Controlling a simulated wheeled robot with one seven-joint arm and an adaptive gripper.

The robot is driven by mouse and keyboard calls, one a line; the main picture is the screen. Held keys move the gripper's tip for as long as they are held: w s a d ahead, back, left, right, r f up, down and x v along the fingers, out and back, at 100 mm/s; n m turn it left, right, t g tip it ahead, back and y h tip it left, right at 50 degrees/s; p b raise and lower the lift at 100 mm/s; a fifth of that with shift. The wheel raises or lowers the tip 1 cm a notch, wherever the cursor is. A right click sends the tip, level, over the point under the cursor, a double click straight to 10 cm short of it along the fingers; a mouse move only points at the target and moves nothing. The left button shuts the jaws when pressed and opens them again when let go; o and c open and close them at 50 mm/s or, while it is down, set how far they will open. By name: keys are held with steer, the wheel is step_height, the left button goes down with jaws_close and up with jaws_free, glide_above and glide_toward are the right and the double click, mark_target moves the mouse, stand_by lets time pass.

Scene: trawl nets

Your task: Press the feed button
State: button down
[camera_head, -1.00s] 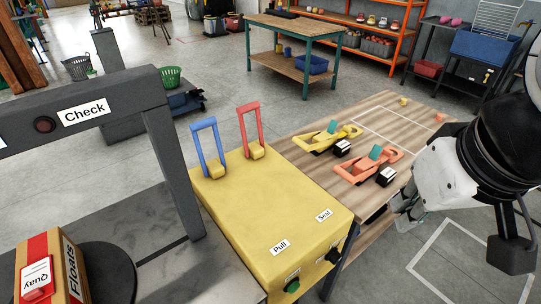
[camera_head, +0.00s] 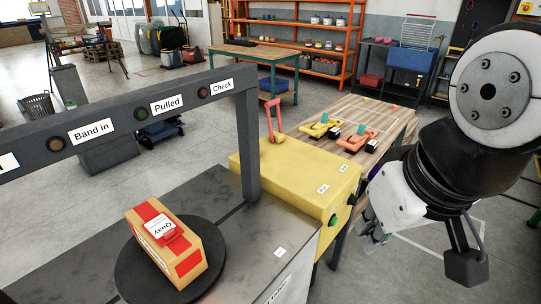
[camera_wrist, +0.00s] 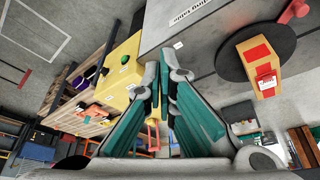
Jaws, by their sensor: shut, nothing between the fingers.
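I cannot make out a button marked as feed. A small white label (camera_head: 280,252) lies near the front edge of the grey bench (camera_head: 232,262); its text is too small to read. It also shows in the wrist view (camera_wrist: 178,45).
A carton (camera_head: 186,262) stands on a black turntable (camera_head: 127,268) on the bench. A grey beam (camera_head: 110,118) with lamps spans above it, its post (camera_head: 247,145) beside the yellow box. A wooden table (camera_head: 385,122) with yellow and orange tools stands behind. Open floor lies right.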

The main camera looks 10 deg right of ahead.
steer(key=shift+s+a, duration=0.25)
steer(key=shift+a, duration=0.05)
steer(key=w+d+f+g+y+b, duration=0.1)
steer(key=w+d+f+g+b, duration=0.2)
steer(key=w+f, duration=0.5)
steer(key=w+d+f+g+y+b, duration=0.1)
steer(key=w+d+f+b, duration=0.3)
steer(key=w+d+f, duration=0.3)
steer(key=w+d+f+m+t+y+b, duration=0.1)
steer(key=w+d+f+y+b, duration=0.1)
steer(key=d+f, duration=0.3)
steer(key=w+d+f+m+t+y+b, duration=0.1)
steer(key=w+d+f, duration=0.3)
steer(key=f, duration=0.7)
steer(key=w+d+f+m+t+y+b, duration=0.1)
steer(key=w+d+f+t+y+b, duration=0.1)
steer(key=d+f, duration=0.4)
step_height(320, 180, down, 3)
steer(key=shift+w+f+t+y+b, duration=0.1)
steer(key=shift+w+t+y+b, duration=0.3)
steer(key=shift+y+b, duration=0.35)
steer(key=shift+w+a, duration=0.1)
